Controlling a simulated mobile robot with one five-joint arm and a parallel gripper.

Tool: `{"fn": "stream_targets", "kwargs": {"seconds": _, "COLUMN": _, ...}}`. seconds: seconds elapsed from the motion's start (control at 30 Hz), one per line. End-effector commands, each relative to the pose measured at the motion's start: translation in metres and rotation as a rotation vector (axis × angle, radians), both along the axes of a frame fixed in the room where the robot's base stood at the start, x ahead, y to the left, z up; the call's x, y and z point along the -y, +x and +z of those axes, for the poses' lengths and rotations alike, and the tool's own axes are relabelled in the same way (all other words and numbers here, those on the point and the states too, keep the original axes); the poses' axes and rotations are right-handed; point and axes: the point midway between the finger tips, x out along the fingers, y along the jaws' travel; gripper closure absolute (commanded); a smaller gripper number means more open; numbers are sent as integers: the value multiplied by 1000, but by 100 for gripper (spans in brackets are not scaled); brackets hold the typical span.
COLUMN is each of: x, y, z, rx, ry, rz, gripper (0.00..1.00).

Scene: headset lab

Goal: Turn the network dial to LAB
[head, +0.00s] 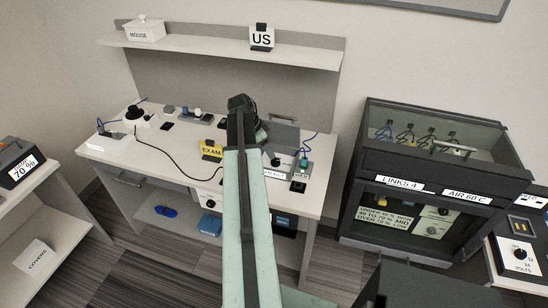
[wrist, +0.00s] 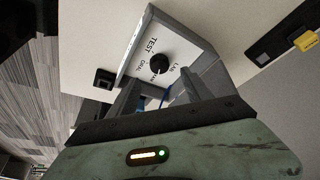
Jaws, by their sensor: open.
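The network dial is a black round knob (wrist: 160,63) on a white panel (wrist: 181,35) in the wrist view. TEST is printed to its left and LAB close to its right; other small print near it is hard to read. I cannot tell where the knob points. My gripper (wrist: 157,88) is open and empty, its two grey fingers apart. In the picture the knob lies just beyond the fingertips, roughly between them, and no contact shows. In the head view my arm reaches over the desk and hides part of it, with its dark end (head: 243,106) near the back.
The desk (head: 110,155) carries a yellow EXAM sign (head: 211,149), a black cable and small boxes. A small black block (wrist: 104,79) sits left of the panel. A dark glass-topped cabinet (head: 430,160) stands right of the desk. A shelf (head: 205,44) is above.

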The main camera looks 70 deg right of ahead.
Motion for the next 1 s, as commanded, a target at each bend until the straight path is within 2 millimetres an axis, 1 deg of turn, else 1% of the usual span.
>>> {"fn": "stream_targets", "kwargs": {"seconds": 0.07, "x": 4, "y": -6, "z": 1, "rx": 1, "ry": -6, "rz": -20, "gripper": 42}}
{"fn": "stream_targets", "kwargs": {"seconds": 0.17, "x": 4, "y": -6, "z": -1, "rx": 1, "ry": -6, "rz": -20, "gripper": 42}}
{"fn": "stream_targets", "kwargs": {"seconds": 0.27, "x": 5, "y": -7, "z": -9, "rx": 1, "ry": -5, "rz": -19, "gripper": 42}}
{"fn": "stream_targets", "kwargs": {"seconds": 0.37, "x": 8, "y": -9, "z": -22, "rx": 2, "ry": -6, "rz": -17, "gripper": 42}}
{"fn": "stream_targets", "kwargs": {"seconds": 0.6, "x": 19, "y": -19, "z": -63, "rx": 2, "ry": -5, "rz": -15, "gripper": 42}}
{"fn": "stream_targets", "kwargs": {"seconds": 0.7, "x": 23, "y": -23, "z": -73, "rx": 2, "ry": -5, "rz": -15, "gripper": 42}}
{"fn": "stream_targets", "kwargs": {"seconds": 0.77, "x": 24, "y": -24, "z": -75, "rx": 2, "ry": -5, "rz": -15, "gripper": 42}}
{"fn": "stream_targets", "kwargs": {"seconds": 1.0, "x": 24, "y": -24, "z": -72, "rx": 2, "ry": -5, "rz": -13, "gripper": 42}}
